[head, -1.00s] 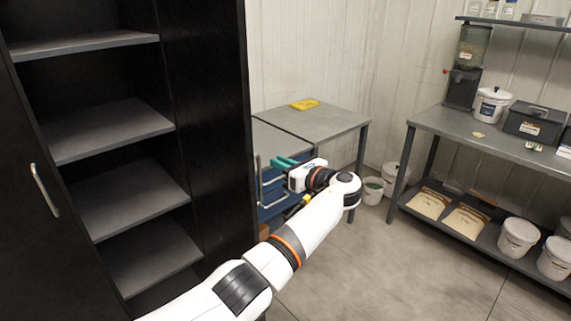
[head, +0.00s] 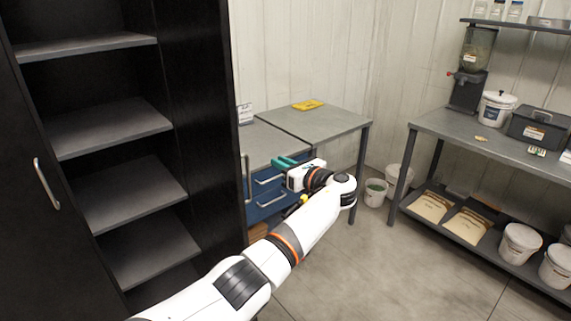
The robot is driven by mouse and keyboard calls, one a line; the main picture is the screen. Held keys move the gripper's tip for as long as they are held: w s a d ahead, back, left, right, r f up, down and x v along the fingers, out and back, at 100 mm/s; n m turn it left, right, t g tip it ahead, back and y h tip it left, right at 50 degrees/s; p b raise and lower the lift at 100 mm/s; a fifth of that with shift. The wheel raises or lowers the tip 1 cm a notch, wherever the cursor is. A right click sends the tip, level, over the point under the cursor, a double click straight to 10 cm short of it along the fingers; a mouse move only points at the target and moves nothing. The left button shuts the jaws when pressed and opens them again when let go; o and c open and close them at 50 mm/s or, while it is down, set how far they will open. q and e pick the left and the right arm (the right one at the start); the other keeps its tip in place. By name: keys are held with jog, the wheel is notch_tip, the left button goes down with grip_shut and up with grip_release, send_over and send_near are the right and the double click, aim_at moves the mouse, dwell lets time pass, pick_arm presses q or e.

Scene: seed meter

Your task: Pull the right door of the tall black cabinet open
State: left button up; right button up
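The tall black cabinet (head: 195,60) fills the left of the head view, its right side open onto several grey shelves. Its left door (head: 25,240) is shut and has a silver bar handle (head: 46,184). The right door (head: 215,150) stands swung out, seen from its inner side. Its silver handle (head: 247,178) shows just past its free edge. My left gripper (head: 284,162), with teal fingertips, is to the right of that handle in the picture and apart from it. Nothing shows in its fingers, and their gap is too small to judge. My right gripper is out of view.
Behind my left gripper stand a grey-topped table (head: 320,122) with a yellow item (head: 308,105) and blue drawers (head: 268,206). A workbench (head: 440,122) with buckets and boxes lines the right wall. The floor (head: 390,270) between is clear.

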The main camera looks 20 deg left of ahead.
pick_arm(q)
jog(key=shift+d, duration=0.2)
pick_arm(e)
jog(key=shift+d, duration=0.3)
pick_arm(q)
jog(key=shift+a, duration=0.2)
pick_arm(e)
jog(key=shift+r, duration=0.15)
pick_arm(q)
jog(key=shift+d+p, duration=0.1)
jog(key=shift+p, duration=0.25)
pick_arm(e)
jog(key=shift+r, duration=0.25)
pick_arm(q)
jog(key=shift+c, duration=0.6)
